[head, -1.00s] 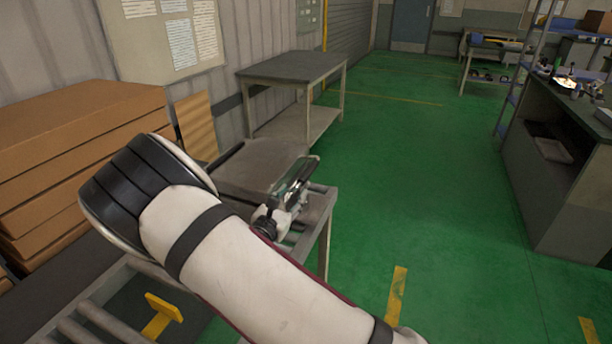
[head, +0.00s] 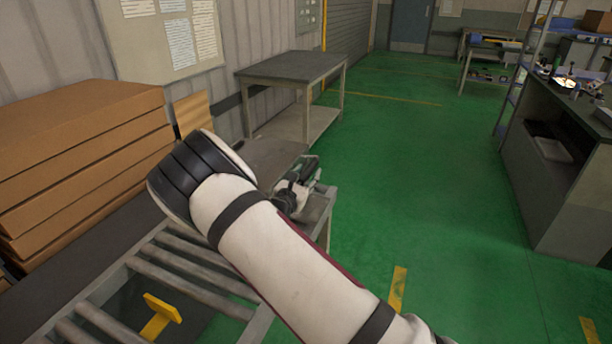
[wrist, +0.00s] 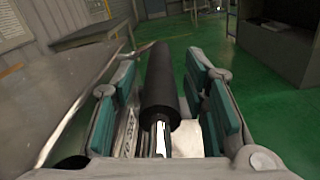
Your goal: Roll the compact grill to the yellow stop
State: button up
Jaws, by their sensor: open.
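In the wrist view, my gripper (wrist: 162,75) is open, its teal-padded fingers on either side of a dark cylindrical bar, which looks like a handle (wrist: 160,85). A gap shows between bar and right pads. A smooth grey metal surface, possibly the compact grill (wrist: 55,85), lies left of the fingers. In the head view, my gripper (head: 307,172) is over the far end of the roller conveyor (head: 185,270). My arm hides most of what is there, so the grill's outline is unclear. The yellow stop (head: 160,314) stands at the conveyor's near end.
Stacked brown cartons (head: 75,165) stand on the left, beside the conveyor. A grey table (head: 292,68) stands beyond it along the wall. A dark workbench (head: 550,175) is on the right. The green floor (head: 420,170) between is open.

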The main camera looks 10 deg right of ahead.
grip_shut()
jog(key=p+v, duration=0.8)
jog(key=v, duration=2.1)
jog(key=shift+s+a+p, duration=0.2)
jog(key=shift+s+p, duration=0.1)
grip_release()
jog(key=v, duration=1.2)
